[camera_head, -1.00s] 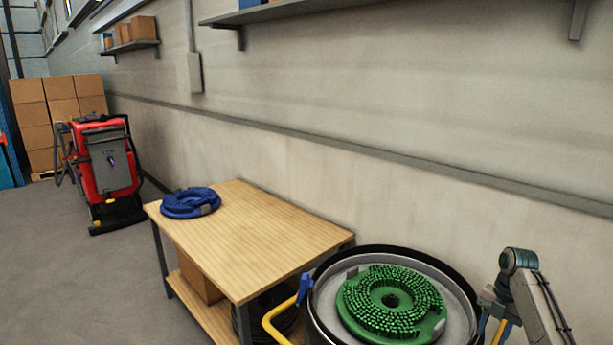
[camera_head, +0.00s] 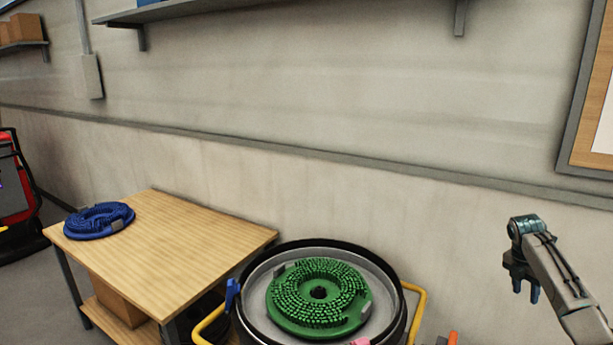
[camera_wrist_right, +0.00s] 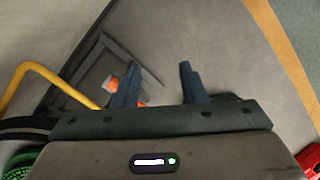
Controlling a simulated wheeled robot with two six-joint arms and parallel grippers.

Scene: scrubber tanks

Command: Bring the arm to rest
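My right gripper (camera_head: 524,290) hangs at the right of the head view, fingers pointing down, to the right of the round tub and apart from it. In the right wrist view its two fingers (camera_wrist_right: 160,84) stand apart with nothing held between them. The arm reaches in from the lower right edge. My left gripper is not in view.
A round tub (camera_head: 396,312) with yellow handles (camera_head: 417,305) holds a green brush disc (camera_head: 318,293). A wooden table (camera_head: 180,235) bears a blue disc (camera_head: 98,220). An orange object (camera_wrist_right: 111,84) lies below the right gripper. The wall behind has a shelf (camera_head: 190,8).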

